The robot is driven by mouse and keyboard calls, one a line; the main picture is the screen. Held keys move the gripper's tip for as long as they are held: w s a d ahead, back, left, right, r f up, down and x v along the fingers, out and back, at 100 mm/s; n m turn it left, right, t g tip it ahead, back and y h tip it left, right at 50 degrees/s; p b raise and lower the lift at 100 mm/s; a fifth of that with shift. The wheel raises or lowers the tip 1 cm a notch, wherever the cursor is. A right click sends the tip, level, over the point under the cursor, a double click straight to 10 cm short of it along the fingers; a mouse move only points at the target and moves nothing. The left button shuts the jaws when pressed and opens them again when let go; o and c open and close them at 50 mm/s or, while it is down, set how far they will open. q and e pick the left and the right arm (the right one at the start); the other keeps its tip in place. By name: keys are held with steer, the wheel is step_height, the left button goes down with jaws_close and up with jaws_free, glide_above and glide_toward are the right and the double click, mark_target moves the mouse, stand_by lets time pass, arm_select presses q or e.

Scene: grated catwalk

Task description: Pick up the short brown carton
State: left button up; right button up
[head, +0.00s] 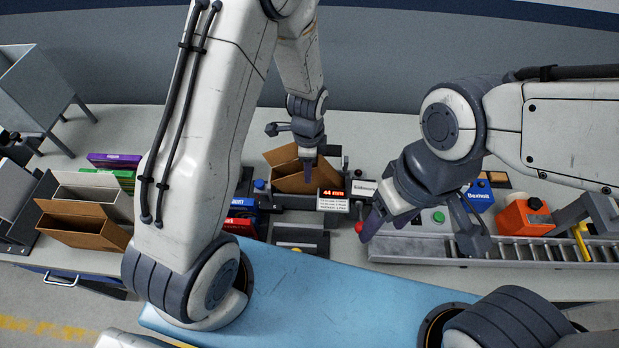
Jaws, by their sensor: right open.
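An open brown carton (291,183) with raised flaps sits on the dark machine with a red display, at the centre. My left gripper (308,175) points down at the carton's right part, its tip overlapping the carton in the picture. I see it nearly edge-on, so its opening and any contact are unclear. More open brown cartons (78,239) stand at the left, partly hidden by my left arm. I cannot tell which carton is the short one. My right gripper (420,238) is open and empty, its fingers spread above the conveyor's left end.
A roller conveyor (540,251) runs along the right, with an orange device (526,216) and a blue box (480,196) behind it. Purple and green boxes (113,161) lie at the left. A grey hopper (35,85) stands at the back left. The bench's back strip is clear.

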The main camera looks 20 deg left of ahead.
arm_select(q)
steer(key=shift+f+p, duration=0.3)
steer(key=shift+f, duration=1)
jaws_close()
stand_by(0.5)
